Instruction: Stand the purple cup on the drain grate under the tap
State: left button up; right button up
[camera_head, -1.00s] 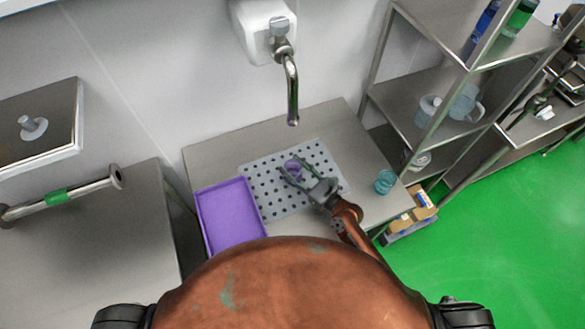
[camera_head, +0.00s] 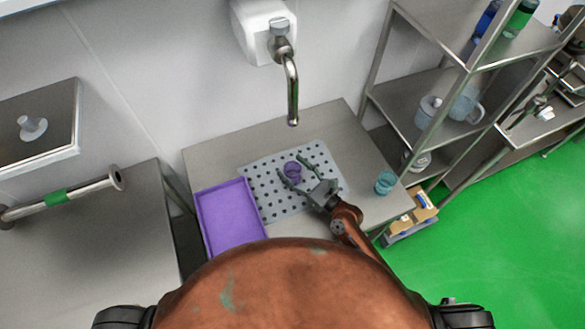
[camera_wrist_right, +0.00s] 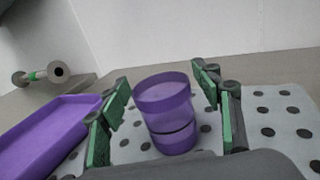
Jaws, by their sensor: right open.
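The purple cup (camera_head: 292,170) stands on the perforated drain grate (camera_head: 262,191), roughly below the tap (camera_head: 292,95). In the right wrist view the cup (camera_wrist_right: 165,112) appears upright between the spread fingers, with a gap on either side. My right gripper (camera_head: 296,174) is open around the cup, coming from the lower right. The grate (camera_wrist_right: 285,118) also shows under the cup in the wrist view. My left gripper is not in view.
A purple tray (camera_head: 230,217) lies left of the grate on the steel table. A teal cup (camera_head: 385,183) stands to its right. A steel shelf (camera_head: 425,125) with jugs and bottles is at the right. The grate's left part is bare.

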jog(key=b+v, duration=0.2)
jog(key=v, duration=0.9)
jog(key=shift+s+d+r, duration=0.15)
jog(key=shift+s+d, duration=0.15)
jog(key=shift+s, duration=0.1)
jog(key=shift+c, duration=0.2)
dwell(1.5)
